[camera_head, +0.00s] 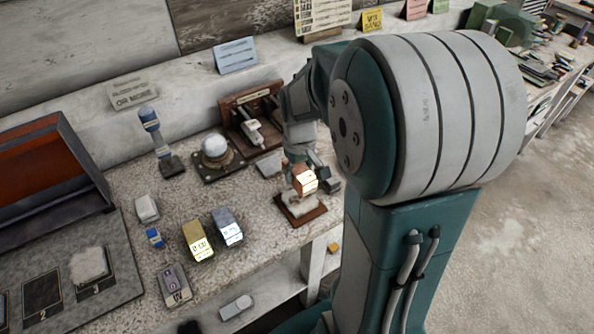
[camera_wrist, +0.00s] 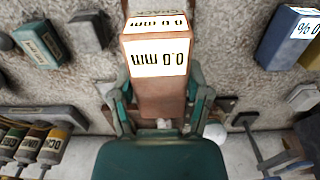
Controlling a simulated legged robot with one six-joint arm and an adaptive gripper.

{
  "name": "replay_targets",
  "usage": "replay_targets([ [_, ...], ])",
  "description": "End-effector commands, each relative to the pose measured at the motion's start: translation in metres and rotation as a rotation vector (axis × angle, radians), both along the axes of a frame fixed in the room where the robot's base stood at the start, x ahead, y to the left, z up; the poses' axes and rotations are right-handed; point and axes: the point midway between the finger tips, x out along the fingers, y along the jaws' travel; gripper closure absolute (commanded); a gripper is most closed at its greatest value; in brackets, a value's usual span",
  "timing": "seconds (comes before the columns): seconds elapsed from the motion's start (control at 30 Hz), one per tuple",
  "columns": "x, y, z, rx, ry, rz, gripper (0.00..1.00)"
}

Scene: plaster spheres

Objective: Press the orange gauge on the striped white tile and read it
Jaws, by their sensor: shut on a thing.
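The orange gauge (camera_head: 305,181) is held in my gripper (camera_head: 308,168). In the wrist view the gauge (camera_wrist: 160,98) is between the two fingers of my gripper (camera_wrist: 160,92), and its lit display reads 0.0 mm, upside down. A whitish tile (camera_head: 297,209) on a brown wooden base (camera_head: 308,218) is directly below the gauge in the head view. I cannot tell whether the gauge touches the tile, and its stripes are too small to make out. The gauge hides most of what lies under it in the wrist view.
A yellow gauge (camera_head: 197,242) and a blue-grey gauge (camera_head: 228,228) stand to the left on the speckled bench. A white dome on a dark base (camera_head: 215,149) and a wooden rack (camera_head: 252,122) are behind. The bench's front edge is close to the tile.

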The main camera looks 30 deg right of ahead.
Motion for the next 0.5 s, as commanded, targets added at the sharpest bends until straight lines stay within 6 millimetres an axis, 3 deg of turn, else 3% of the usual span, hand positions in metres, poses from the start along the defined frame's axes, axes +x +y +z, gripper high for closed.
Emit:
replay_targets([
  [0.5, 0.0, 0.0, -0.048, 0.001, 0.002, 0.0, 0.76],
])
